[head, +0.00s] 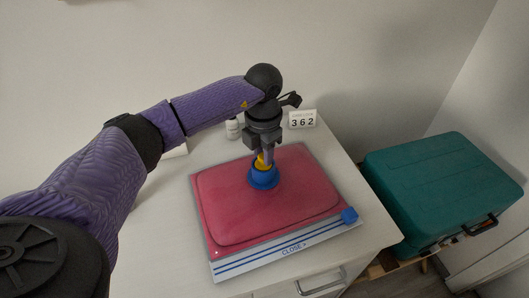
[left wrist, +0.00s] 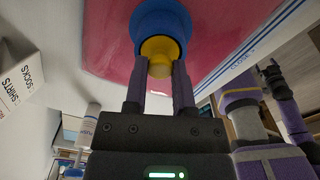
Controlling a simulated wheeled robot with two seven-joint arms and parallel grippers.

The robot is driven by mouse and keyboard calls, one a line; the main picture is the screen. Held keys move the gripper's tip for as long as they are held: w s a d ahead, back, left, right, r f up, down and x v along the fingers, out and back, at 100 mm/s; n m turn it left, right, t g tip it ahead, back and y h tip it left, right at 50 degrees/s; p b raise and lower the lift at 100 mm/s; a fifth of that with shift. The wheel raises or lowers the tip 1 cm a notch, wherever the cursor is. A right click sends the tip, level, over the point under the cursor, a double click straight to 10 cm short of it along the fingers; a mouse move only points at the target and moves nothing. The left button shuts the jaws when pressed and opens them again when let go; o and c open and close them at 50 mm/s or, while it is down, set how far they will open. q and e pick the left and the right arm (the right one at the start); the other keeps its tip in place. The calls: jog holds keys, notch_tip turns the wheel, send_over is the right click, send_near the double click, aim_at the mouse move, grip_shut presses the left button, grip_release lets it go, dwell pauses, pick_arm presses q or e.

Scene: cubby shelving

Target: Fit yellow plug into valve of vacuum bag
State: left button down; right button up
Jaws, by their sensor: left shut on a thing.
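The vacuum bag (head: 222,200) is a red-pink puffed bag lying flat on the white cabinet top, with a striped "CLOSE" edge. Its blue round valve (head: 264,181) stands near its middle. My left gripper (head: 265,157) is directly over the valve, pointing down, its fingers shut on the yellow plug (head: 262,161). In the left wrist view the fingers (left wrist: 160,78) flank the yellow plug (left wrist: 160,48), which lines up with the blue valve (left wrist: 160,16). The plug is at the valve's mouth; I cannot tell how deep it sits.
A blue slider (head: 349,215) sits at the bag's right corner. A "362" calendar (head: 302,118) and a white bottle (head: 232,128) stand behind the bag. A teal case (head: 440,185) is beside the cabinet, whose right edge is close to the bag.

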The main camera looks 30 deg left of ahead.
pick_arm(q)
jog(key=shift+c, duration=2.2)
grip_release()
notch_tip(320, 180, up, 12)
jog(key=p, duration=0.2)
jog(key=shift+r, duration=0.15)
